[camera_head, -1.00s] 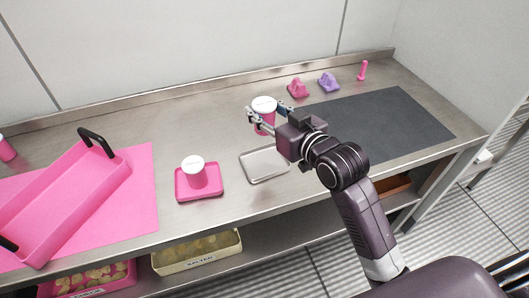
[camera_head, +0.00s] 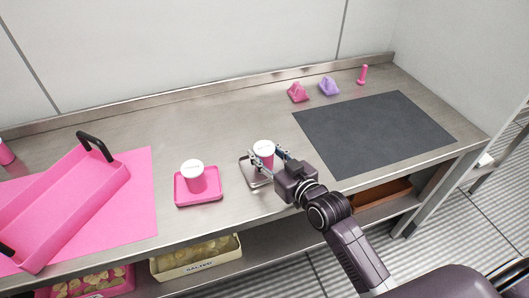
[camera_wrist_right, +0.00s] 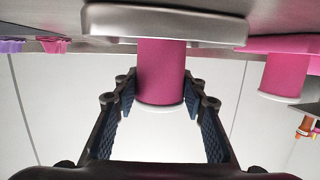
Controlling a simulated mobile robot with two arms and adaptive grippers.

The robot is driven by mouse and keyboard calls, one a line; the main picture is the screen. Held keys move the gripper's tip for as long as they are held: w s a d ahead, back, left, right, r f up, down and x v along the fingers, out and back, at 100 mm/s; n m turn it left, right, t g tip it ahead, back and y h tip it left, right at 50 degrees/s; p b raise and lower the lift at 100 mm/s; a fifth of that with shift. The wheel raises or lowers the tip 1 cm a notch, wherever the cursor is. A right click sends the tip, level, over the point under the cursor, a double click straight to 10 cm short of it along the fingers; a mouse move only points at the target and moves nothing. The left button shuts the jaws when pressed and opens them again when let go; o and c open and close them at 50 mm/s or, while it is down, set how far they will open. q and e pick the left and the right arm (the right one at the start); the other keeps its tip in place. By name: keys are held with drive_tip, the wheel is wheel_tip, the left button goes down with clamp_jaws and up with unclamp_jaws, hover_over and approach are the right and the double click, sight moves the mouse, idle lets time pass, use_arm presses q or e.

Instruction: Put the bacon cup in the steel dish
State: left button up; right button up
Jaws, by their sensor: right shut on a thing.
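A pink cup with a white lid (camera_head: 264,148) stands upright between the fingers of my right gripper (camera_head: 266,161), which is shut on it. I take it as the bacon cup, but its lid print is too small to read. The steel dish (camera_head: 245,168) is under the cup, partly hidden by the gripper. In the right wrist view, which is upside down, the held cup (camera_wrist_right: 162,70) meets the steel dish (camera_wrist_right: 165,25); whether it rests on it or hovers just above, I cannot tell. My left gripper is not in view.
A second white-lidded pink cup (camera_head: 193,177) stands on a pink dish (camera_head: 212,199) to the left. A pink carrier (camera_head: 70,205) sits on a pink mat (camera_head: 140,195). The dark mat (camera_head: 380,130) is clear. Purple (camera_head: 329,86) and pink (camera_head: 297,92) pieces stand behind.

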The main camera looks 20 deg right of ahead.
drive_tip(key=o, duration=1.3)
drive_tip(key=shift+f, duration=0.1)
drive_tip(key=b+v, duration=0.1)
drive_tip(key=v, duration=0.9)
drive_tip(key=shift+s, duration=0.2)
drive_tip(key=shift+v, duration=0.9)
